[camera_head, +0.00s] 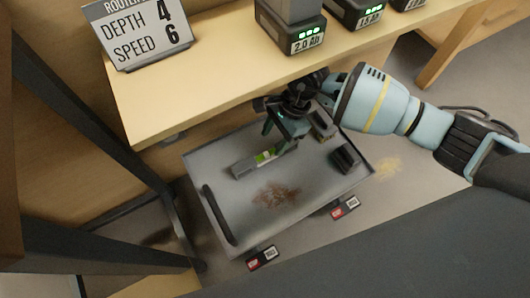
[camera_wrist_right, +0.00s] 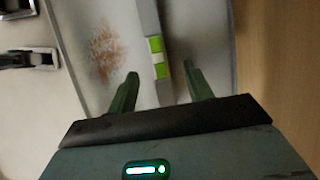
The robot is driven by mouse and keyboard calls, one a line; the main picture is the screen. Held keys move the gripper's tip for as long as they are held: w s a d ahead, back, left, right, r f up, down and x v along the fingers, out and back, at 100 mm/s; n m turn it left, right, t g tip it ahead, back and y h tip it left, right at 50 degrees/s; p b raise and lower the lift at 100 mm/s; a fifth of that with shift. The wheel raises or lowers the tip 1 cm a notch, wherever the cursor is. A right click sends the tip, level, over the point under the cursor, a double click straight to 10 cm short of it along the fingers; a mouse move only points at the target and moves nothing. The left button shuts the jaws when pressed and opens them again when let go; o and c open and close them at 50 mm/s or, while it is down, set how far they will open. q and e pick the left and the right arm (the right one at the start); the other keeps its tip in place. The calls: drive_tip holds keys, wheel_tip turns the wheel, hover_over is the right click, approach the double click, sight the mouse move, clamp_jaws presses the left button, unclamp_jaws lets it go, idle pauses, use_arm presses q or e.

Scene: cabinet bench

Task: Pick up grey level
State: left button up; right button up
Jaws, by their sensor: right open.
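The grey level (camera_head: 243,168), a bar with bright green vials, lies in an open grey drawer (camera_head: 310,195). My right gripper (camera_head: 284,130) is over the end of the level nearer the bench. In the right wrist view, the level (camera_wrist_right: 148,22) runs between the two green fingers of my right gripper (camera_wrist_right: 160,70). The fingers are open, one on each side of the level, with gaps visible. I cannot tell how far above it they are. The level's near end is hidden behind the gripper. My left gripper is not in view.
A black block (camera_head: 345,158) and another dark item (camera_head: 322,125) lie in the drawer beside the gripper. Brown debris (camera_head: 276,195) covers part of its floor. The wooden bench top (camera_head: 220,85) overhangs the drawer's back, bearing a sign (camera_head: 140,32) and battery chargers (camera_head: 306,42).

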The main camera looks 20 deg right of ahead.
sight(267, 153)
drive_tip(key=shift+x, duration=0.9)
drive_tip(key=shift+b, duration=0.3)
drive_tip(key=b+x, duration=0.2)
drive_tip(key=x, duration=0.2)
drive_tip(key=shift+s+f, duration=0.1)
drive_tip(key=shift+s, duration=0.05)
drive_tip(key=shift+a+f+b, duration=0.2)
drive_tip(key=shift+f+b, duration=0.15)
drive_tip(key=shift+f, duration=0.1)
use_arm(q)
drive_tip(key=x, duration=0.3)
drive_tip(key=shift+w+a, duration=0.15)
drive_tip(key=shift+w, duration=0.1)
use_arm(e)
drive_tip(key=shift+r, duration=0.1)
drive_tip(key=c, duration=0.5)
clamp_jaws()
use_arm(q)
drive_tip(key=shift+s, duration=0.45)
